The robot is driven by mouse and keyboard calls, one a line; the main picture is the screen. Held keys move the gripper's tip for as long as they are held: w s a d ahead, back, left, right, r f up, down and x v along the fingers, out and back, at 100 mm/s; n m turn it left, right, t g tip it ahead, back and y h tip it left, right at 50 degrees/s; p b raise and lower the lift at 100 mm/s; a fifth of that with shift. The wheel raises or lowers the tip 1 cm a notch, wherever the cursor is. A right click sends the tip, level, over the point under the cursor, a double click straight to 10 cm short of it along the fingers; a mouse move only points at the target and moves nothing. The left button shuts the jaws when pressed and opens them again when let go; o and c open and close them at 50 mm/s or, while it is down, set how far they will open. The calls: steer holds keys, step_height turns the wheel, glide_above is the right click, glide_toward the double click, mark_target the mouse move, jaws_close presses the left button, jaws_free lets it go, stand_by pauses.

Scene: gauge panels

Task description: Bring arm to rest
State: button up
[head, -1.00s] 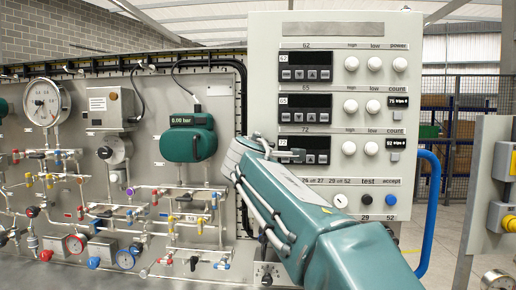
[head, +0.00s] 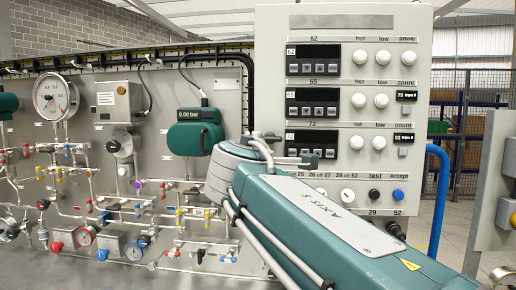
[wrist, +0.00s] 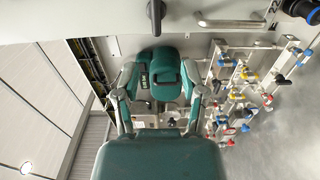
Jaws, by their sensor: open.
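In the head view my teal arm (head: 335,225) reaches in from the lower right, with its grey joint in front of the panel edge. My gripper is mostly hidden behind the arm there. In the wrist view my gripper (wrist: 160,88) shows as two grey fingers spread apart, with nothing held between them. A teal gauge unit appears between the fingers in that view (wrist: 170,65), but it stands beyond them on the panel. The same unit reads 0.00 bar in the head view (head: 194,132).
The pale control cabinet (head: 418,60) with displays and buttons stands behind my arm. Its lower left is covered by the arm. Pipework with coloured valves (head: 120,205) and a round dial (head: 56,97) fills the left. A blue pipe (head: 441,195) stands at the right.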

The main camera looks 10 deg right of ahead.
steer(key=s+d+f+m+g+y, duration=0.1)
steer(key=s+d+f+m+g, duration=0.2)
steer(key=s+f, duration=0.4)
steer(key=s+d+f+m+g+y, duration=0.1)
steer(key=s+d+f+m+g, duration=0.2)
steer(key=f, duration=0.7)
steer(key=s+d+f+m+g+y, duration=0.1)
steer(key=s+d+f+m+g, duration=0.2)
steer(key=s+f, duration=0.45)
steer(key=s+a+f+m+g+y, duration=0.2)
steer(key=s+a+f+m, duration=0.2)
steer(key=s+f, duration=0.4)
step_height(320, 180, down, 3)
steer(key=shift+a+f+m+g+y, duration=0.2)
steer(key=shift+m+g+y, duration=0.1)
steer(key=shift+m, duration=0.5)
steer(key=shift+c, duration=0.2)
